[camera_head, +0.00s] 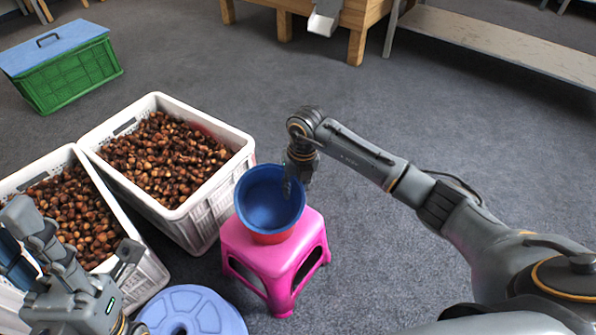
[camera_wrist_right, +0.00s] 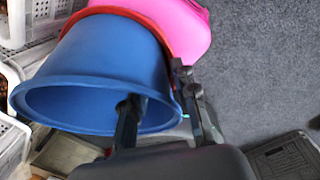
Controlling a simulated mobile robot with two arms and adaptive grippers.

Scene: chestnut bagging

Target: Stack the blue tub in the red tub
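The blue tub (camera_head: 268,203) stands over the red tub (camera_head: 273,238) on a pink stool (camera_head: 262,258). In the right wrist view the blue tub (camera_wrist_right: 105,62) has its lower part inside the rim of the red tub (camera_wrist_right: 158,28); how deep it sits is hidden. My right gripper (camera_head: 293,183) is at the blue tub's right rim. In the wrist view the right gripper's fingers (camera_wrist_right: 157,92) are apart, one inside the blue tub and one outside its wall. My left gripper (camera_head: 82,250) is open and empty at the lower left, over the near crate.
Two white crates (camera_head: 203,214) of chestnuts stand left of the stool. A blue round lid-like object (camera_head: 215,312) is in front. A green crate (camera_head: 75,77) with a blue lid is at the far left. Floor right of the stool is clear.

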